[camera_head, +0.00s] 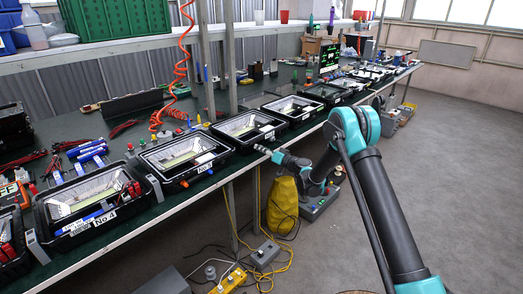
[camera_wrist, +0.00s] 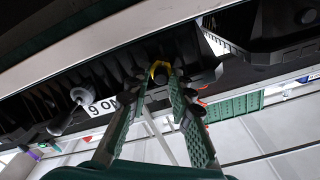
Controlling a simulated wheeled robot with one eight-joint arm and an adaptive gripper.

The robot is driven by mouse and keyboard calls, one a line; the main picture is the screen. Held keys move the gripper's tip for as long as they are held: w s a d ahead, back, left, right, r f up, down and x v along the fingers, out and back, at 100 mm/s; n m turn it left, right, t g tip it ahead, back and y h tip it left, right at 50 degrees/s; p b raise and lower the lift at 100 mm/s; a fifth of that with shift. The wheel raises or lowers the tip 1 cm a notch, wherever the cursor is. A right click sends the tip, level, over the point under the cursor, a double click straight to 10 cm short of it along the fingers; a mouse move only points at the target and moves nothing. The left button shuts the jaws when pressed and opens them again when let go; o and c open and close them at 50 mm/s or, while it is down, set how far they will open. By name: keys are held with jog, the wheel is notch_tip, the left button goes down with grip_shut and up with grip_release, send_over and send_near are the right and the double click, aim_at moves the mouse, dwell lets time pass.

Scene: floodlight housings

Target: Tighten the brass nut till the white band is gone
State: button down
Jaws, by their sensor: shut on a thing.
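My gripper (camera_wrist: 163,84) reaches up to the front wall of a black floodlight housing (camera_wrist: 112,76) in the wrist view. Its two green-padded fingers are shut on a small yellow, brass-looking nut (camera_wrist: 158,66), with a dark round part between the fingertips. I cannot make out a white band; the fingers hide part of the nut. In the head view my gripper (camera_head: 263,150) is at the front of the housing (camera_head: 247,126) labelled No 6, and the nut is too small to see there.
A grey stalk-like fitting (camera_wrist: 67,112) sticks out from the housing, left of the fingers. More housings stand in a row along the green bench (camera_head: 120,240). The floor at the right is clear.

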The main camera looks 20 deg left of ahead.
jog(key=shift+m, duration=0.3)
jog(key=m, duration=0.3)
jog(key=shift+w+f+m, duration=0.1)
jog(key=shift+m, duration=0.3)
jog(key=m, duration=2.4)
jog(key=shift+s+f+m, duration=0.2)
jog(key=shift+f+m, duration=0.1)
jog(key=shift+f, duration=0.1)
jog(key=c, duration=1.3)
grip_release()
jog(key=shift+c, duration=0.2)
